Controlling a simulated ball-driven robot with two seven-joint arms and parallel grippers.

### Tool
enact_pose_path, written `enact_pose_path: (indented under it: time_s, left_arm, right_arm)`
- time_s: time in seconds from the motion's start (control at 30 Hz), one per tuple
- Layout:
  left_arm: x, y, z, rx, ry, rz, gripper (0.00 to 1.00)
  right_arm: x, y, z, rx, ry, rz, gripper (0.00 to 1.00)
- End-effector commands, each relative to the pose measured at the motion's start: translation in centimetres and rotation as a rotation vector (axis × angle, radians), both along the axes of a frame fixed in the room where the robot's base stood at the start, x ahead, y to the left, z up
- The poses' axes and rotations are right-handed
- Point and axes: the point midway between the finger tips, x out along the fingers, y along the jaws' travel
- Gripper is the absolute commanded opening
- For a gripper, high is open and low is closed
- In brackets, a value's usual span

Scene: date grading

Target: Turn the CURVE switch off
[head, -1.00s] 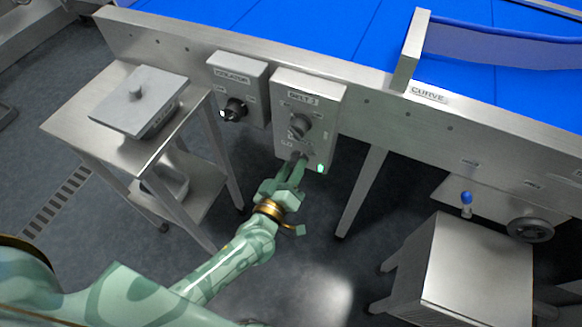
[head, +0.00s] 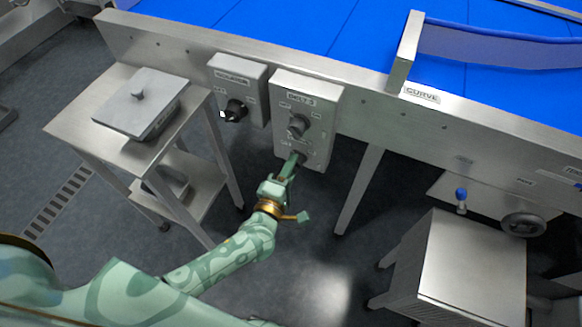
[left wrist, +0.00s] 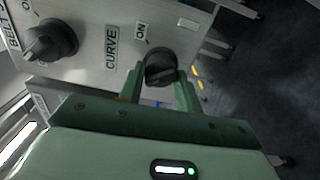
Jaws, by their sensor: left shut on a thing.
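The CURVE switch is a dark rotary knob, the lower one on the grey control box (head: 318,97). The left wrist view shows this CURVE knob (left wrist: 159,69) with the CURVE label and an ON mark beside it. My left gripper (head: 296,160) reaches it from below, its two green fingers on either side of the knob, shut on it. The gripper also shows in the left wrist view (left wrist: 160,82). The small lamp (left wrist: 188,24) beside the knob looks pale and unlit. The fingers partly hide the knob, and its exact pointing is hard to read. My right gripper is out of view.
The belt knob (head: 298,125) sits just above on the same box. The vibrator box (head: 238,88) is close on the left. A steel side table (head: 85,110) stands left, and a steel cabinet (head: 470,265) with a blue-knobbed lever (head: 461,195) nearby stands right.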

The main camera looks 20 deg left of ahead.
Motion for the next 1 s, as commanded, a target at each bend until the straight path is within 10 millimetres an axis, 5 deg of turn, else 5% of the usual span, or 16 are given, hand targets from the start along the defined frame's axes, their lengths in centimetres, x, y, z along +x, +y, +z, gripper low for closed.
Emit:
enact_pose_path:
  time_s: [0.4, 0.87, 0.9, 1.0]
  left_arm:
    - [-0.1, 0.0, -0.3, -0.149, 0.01, 0.0, 0.11]
    - [-0.1, 0.0, -0.3, -0.165, 0.011, 0.0, 0.11]
    - [-0.1, 0.0, -0.3, -0.165, 0.011, 0.0, 0.37]
    - [-0.1, 0.0, -0.2, -0.165, 0.01, 0.0, 0.56]
  right_arm:
    - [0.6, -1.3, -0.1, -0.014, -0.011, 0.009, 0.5]
    - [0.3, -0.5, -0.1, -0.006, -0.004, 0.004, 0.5]
    - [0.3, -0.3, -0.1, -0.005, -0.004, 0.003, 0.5]
    - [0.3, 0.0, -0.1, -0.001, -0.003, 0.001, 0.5]
